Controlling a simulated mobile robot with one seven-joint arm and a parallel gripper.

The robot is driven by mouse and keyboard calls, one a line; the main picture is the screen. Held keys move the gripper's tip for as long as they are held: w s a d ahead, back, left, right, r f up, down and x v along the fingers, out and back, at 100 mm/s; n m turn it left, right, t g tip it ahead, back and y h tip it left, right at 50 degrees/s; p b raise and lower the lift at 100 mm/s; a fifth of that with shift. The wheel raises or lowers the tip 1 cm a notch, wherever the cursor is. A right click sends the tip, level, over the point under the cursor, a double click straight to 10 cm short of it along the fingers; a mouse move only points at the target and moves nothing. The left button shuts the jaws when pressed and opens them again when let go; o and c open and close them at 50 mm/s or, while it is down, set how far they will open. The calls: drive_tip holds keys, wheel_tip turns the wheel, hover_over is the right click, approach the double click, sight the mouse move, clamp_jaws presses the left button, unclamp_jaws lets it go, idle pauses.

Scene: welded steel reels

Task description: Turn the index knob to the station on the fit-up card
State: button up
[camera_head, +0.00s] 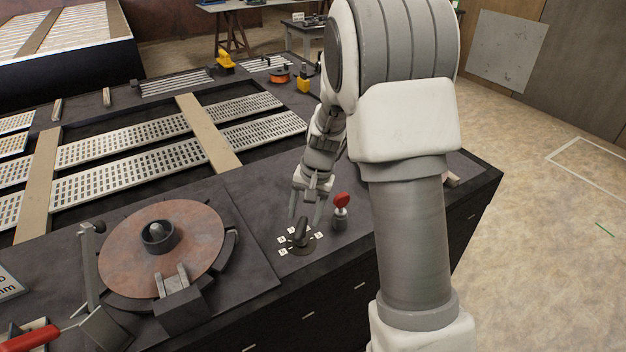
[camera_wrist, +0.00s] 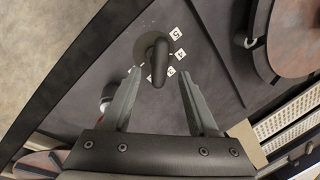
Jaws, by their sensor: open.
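The index knob (camera_head: 301,234) is a dark handle on a round base on the bench top, with small white number tags around it. In the wrist view the knob (camera_wrist: 157,58) has its narrow end pointing down the picture, and tags (camera_wrist: 174,32) lie along its right side. My gripper (camera_head: 304,212) is open, pointing down, just behind and above the knob in the head view. In the wrist view the gripper's fingertips (camera_wrist: 159,74) stand either side of the knob's lower end; contact cannot be told.
A red-topped lever (camera_head: 341,203) stands just right of the knob. A rusty round plate (camera_head: 190,225) in a fixture lies to the left, with a red-handled tool (camera_head: 30,337) nearby. Perforated strips (camera_head: 130,150) lie behind. The bench's front edge is close to the knob.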

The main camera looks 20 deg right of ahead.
drive_tip(key=v, duration=1.3)
drive_tip(key=shift+r, duration=0.25)
drive_tip(key=s+a+r+n+t+h, duration=0.1)
drive_tip(key=s+r+n+t, duration=0.1)
drive_tip(key=s, duration=0.9)
drive_tip(key=s+a+r+n+t+h, duration=0.1)
drive_tip(key=s+r+n, duration=0.3)
drive_tip(key=s, duration=0.8)
drive_tip(key=shift+s+a+r+t, duration=0.15)
drive_tip(key=shift+a+r+t, duration=0.4)
drive_tip(key=shift+r+t, duration=0.2)
